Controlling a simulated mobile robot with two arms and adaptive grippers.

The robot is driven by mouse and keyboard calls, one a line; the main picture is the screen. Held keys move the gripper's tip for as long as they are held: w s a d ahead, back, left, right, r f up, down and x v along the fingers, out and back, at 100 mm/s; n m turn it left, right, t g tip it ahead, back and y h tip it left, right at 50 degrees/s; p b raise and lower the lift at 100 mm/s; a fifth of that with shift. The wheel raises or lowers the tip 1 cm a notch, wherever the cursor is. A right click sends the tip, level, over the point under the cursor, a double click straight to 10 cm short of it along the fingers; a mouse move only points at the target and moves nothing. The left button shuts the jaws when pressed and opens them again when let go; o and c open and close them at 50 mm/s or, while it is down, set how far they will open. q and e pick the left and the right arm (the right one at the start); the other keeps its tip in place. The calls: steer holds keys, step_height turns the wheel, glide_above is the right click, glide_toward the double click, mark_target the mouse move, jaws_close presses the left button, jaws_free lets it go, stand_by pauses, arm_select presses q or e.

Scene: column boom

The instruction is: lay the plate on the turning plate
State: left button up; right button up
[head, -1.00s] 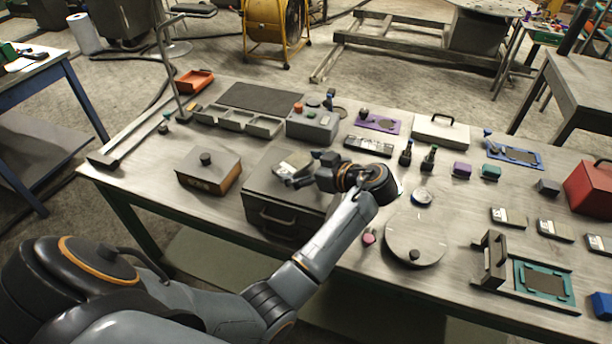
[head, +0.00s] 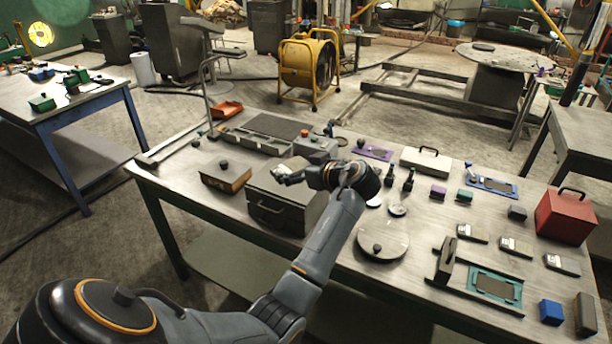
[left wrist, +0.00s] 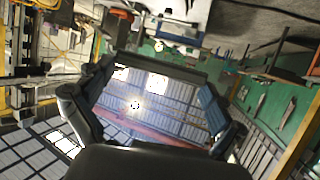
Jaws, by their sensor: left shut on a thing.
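My left gripper (head: 288,179) is above the grey case at the left middle of the bench. It is shut on a plate, whose shiny, mirror-like face (left wrist: 160,105) fills the space between the fingers in the left wrist view. In the head view the plate is small and partly hidden by the fingers. A round grey disc with a dark knob near its edge (head: 386,238), which looks like the turning plate, lies flat at the front of the bench, right of my left forearm. Its top is otherwise bare. My right gripper is not in view.
The grey case (head: 272,213) stands under the gripper, a brown box (head: 225,180) left of it. Two small round pieces lie behind the disc. A dark upright block (head: 445,260) and teal frame (head: 482,297) are right of it. A red box (head: 566,217) stands far right.

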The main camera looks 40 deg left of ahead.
arm_select(q)
steer(key=shift+s+d+r, duration=0.15)
steer(key=shift+s+r, duration=0.05)
steer(key=shift+r, duration=0.05)
steer(key=shift+f, duration=0.15)
steer(key=shift+d+f, duration=0.1)
steer(key=shift+f, duration=0.2)
steer(key=s+d+f+m+t+h+b, duration=0.1)
steer(key=s+d+m+t+h+b, duration=0.1)
steer(key=d, duration=0.7)
steer(key=s+d+f+m+t+h+b, duration=0.2)
steer(key=s+d+m+t+h, duration=0.3)
steer(key=s+d+m+h, duration=0.1)
steer(key=s+d+f+m+t+h+b, duration=0.2)
steer(key=d+m, duration=0.5)
steer(key=d, duration=0.5)
steer(key=s+t+h, duration=0.1)
steer(key=s+h, duration=0.1)
steer(key=h, duration=0.1)
steer(key=shift+f+m+t, duration=0.15)
steer(key=shift+m+t, duration=0.15)
steer(key=shift+t, duration=0.1)
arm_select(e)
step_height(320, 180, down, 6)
arm_select(q)
steer(key=shift+s, duration=0.1)
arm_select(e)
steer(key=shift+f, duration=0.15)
